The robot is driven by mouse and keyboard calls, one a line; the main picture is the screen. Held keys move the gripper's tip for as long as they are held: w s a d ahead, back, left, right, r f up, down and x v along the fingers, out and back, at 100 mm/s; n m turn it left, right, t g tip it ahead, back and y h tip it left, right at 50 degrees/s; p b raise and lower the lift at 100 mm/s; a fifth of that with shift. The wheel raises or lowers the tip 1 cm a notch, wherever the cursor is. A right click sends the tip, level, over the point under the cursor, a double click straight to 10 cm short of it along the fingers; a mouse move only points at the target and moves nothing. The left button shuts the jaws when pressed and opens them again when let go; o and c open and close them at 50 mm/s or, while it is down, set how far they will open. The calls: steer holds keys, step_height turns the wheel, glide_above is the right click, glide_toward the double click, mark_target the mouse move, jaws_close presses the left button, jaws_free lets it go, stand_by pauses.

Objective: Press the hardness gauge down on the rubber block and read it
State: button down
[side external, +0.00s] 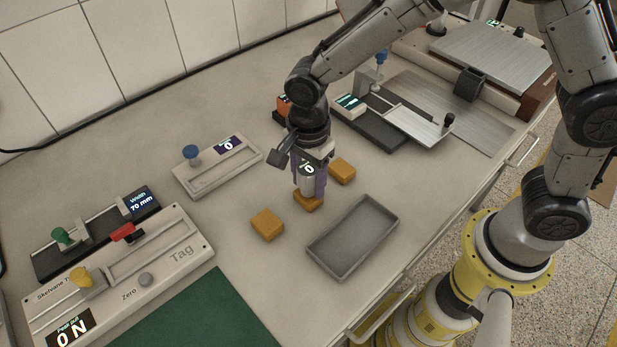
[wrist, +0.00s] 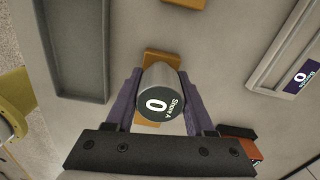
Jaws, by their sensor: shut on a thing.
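My gripper (side external: 309,172) points down and is shut on the hardness gauge (side external: 307,184), a grey cylinder. In the wrist view, the purple fingers of my gripper (wrist: 158,106) flank the gauge (wrist: 172,78); its dark round face reads 0, Shore A. Three orange-tan blocks lie in a row: a left one (side external: 267,224), a middle one (side external: 308,202) and a right one (side external: 342,170). The gauge stands upright over the middle block, its lower end at or just above it; contact cannot be told. Parts of blocks show around the gauge in the wrist view (wrist: 165,55).
An empty grey tray (side external: 315,254) lies right of the blocks. A small device with a blue knob (side external: 207,176) stands left. Force and width gauges (side external: 120,275) fill the lower left, near a green mat (side external: 205,315). A slide fixture (side external: 400,125) and orange-black item (side external: 282,103) stand behind.

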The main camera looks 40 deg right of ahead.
steer(key=shift+s+f, duration=0.1)
steer(key=shift+f, duration=0.4)
stand_by(1.8)
steer(key=shift+r, duration=0.1)
stand_by(0.4)
steer(key=shift+c, duration=0.9)
jaws_free()
steer(key=shift+r, duration=0.1)
